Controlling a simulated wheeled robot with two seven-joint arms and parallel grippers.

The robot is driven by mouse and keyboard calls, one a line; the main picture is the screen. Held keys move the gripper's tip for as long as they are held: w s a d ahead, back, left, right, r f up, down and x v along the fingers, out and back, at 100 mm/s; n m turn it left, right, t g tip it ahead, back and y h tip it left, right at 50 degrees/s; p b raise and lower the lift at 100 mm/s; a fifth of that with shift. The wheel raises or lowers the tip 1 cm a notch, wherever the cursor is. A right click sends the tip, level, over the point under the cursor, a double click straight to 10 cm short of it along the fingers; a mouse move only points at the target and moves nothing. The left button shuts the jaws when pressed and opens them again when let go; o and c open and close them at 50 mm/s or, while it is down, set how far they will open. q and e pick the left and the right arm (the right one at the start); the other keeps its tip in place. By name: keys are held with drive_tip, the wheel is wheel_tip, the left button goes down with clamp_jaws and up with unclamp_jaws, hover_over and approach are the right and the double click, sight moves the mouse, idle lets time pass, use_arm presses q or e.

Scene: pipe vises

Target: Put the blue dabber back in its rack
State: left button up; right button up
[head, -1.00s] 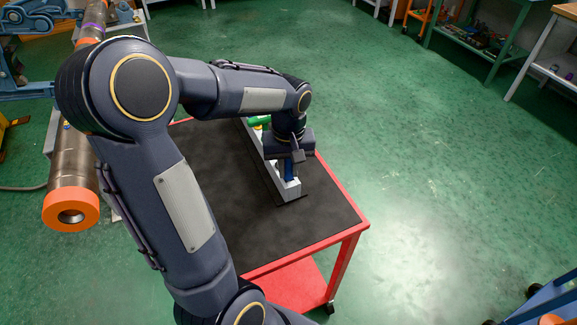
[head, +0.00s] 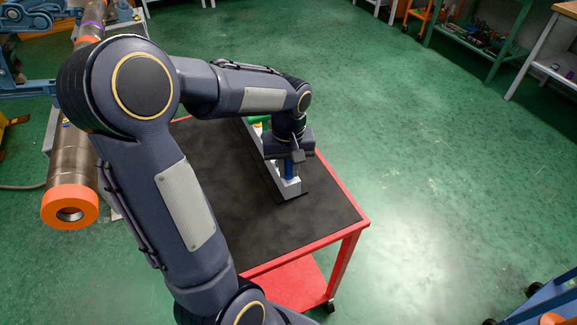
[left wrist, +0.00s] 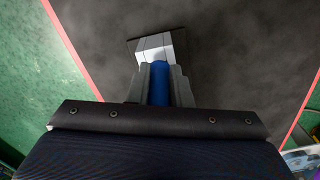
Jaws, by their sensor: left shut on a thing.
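The blue dabber (head: 289,170) is upright at the near end of the grey rack (head: 291,190) on the cart. In the left wrist view the blue dabber (left wrist: 160,83) stands between the two fingers of my left gripper (left wrist: 160,88), which is shut on it. The rack's end (left wrist: 157,45) shows just beyond the dabber there. The dabber's lower part is hidden by the rack or fingers, so I cannot tell how deep it sits. In the head view my left gripper (head: 291,156) is right above the rack's near end. My right gripper is not in view.
The rack lies on the black mat of a red cart (head: 330,232). A green item (head: 257,119) is at the rack's far end, partly behind my arm. A steel pipe with an orange collar (head: 69,207) is at the left. The mat's near part is clear.

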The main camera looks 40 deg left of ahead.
use_arm(q)
drive_tip(key=o, duration=0.9)
wheel_tip(320, 180, up, 8)
drive_tip(key=shift+f+p, duration=0.15)
drive_tip(key=shift+p, duration=0.2)
drive_tip(key=shift+s, duration=0.1)
